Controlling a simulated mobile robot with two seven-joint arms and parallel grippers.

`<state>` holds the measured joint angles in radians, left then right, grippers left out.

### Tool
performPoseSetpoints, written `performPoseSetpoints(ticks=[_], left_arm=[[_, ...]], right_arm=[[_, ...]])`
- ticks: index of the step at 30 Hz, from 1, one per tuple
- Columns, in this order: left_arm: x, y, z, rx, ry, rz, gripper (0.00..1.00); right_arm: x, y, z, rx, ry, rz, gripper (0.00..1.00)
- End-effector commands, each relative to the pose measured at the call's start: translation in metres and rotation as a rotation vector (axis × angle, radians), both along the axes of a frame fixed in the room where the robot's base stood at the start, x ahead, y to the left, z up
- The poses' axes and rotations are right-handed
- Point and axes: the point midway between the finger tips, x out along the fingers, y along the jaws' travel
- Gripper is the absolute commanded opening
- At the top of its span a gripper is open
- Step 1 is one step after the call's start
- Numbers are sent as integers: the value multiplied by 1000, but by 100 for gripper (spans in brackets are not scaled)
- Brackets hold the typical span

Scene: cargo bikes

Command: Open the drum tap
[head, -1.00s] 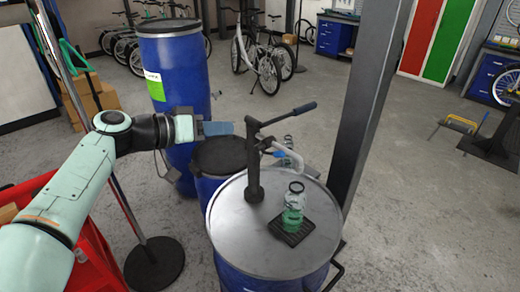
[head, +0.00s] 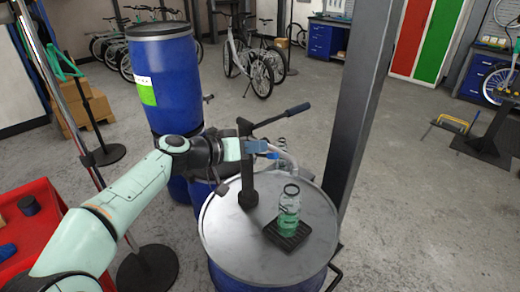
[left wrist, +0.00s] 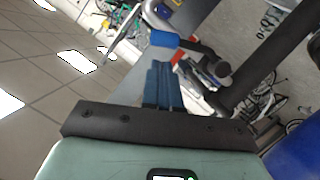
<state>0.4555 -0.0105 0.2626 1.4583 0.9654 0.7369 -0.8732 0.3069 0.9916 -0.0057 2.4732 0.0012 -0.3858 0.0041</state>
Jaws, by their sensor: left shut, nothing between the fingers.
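A steel-topped blue drum (head: 222,228) carries a dark hand pump post (head: 248,192) with a long handle (head: 282,116) and a pale curved spout (head: 287,155). A small blue tap lever (head: 272,155) shows by the spout; in the left wrist view a blue lever (left wrist: 165,40) lies just beyond my fingertips. My left gripper (head: 258,147) is shut and empty, its blue fingers beside the upper post. The same fingers show in the left wrist view (left wrist: 160,72). I cannot tell whether they touch the lever. A clear bottle with green liquid (head: 289,212) stands on a black tray (head: 285,243).
A tall blue drum (head: 168,85) with a side tap stands behind my arm. A grey column (head: 360,95) rises right of the steel-topped drum. A red surface (head: 42,235) is at left. Bicycles (head: 250,58) stand at the back. The floor at right is mostly clear.

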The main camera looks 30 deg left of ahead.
Motion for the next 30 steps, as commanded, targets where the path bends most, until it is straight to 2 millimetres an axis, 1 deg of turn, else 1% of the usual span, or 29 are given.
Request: performPoseSetpoints(ticks=[1, 6, 16, 24, 30], left_arm=[[1, -3, -6, -1, 1, 0, 0], [4, -9, -13, 0, 0, 0, 0], [4, -9, -13, 1, 0, 1, 0], [2, -13, -23, 88, -30, -1, 0], [2, -13, -21, 108, -38, 1, 0]], right_arm=[[0, 0, -1, 0, 1, 0, 0], [-1, 0, -2, 0, 1, -1, 0], [-1, 0, -2, 0, 1, -1, 0], [-8, 0, -26, 0, 10, 0, 0], [-8, 0, -27, 0, 10, -1, 0]])
